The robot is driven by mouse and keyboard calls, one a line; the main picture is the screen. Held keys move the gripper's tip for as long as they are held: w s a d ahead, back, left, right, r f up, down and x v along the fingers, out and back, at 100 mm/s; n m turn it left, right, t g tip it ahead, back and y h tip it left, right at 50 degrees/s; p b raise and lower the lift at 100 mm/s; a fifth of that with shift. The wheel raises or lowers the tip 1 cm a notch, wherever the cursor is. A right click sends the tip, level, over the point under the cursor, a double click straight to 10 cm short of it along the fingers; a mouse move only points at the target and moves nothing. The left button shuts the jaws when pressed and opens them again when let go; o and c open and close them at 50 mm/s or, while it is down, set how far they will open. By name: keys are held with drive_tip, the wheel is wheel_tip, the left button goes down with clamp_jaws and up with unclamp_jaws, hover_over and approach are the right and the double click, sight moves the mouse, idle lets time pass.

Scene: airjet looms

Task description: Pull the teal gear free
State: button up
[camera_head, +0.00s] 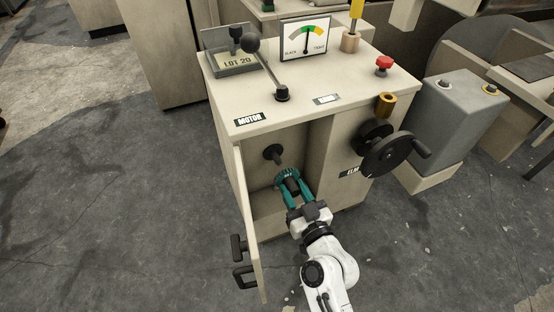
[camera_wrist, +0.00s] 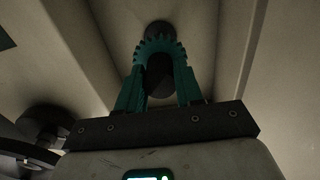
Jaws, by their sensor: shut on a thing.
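The teal gear (camera_head: 286,174) is inside the open motor cabinet, and its toothed rim also shows in the wrist view (camera_wrist: 160,46). My gripper (camera_head: 291,184) has teal fingers shut on the gear from both sides. A dark round hub with a short shaft (camera_head: 273,153) sits on the cabinet's inner wall, just behind the gear. In the head view the gear sits in front of the shaft's end; whether they still touch I cannot tell. In the wrist view the gear covers part of the dark hub (camera_wrist: 160,29).
The cabinet door (camera_head: 247,220) stands open at the left, with dark handles. The cabinet wall (camera_head: 322,150) is close on the right. A black handwheel (camera_head: 386,152) sticks out farther right. A lever (camera_head: 266,67) and gauge (camera_head: 305,39) stand on top. Open floor lies in front.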

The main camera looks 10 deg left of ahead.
drive_tip(key=shift+b+v, duration=0.35)
drive_tip(key=shift+v, duration=1.65)
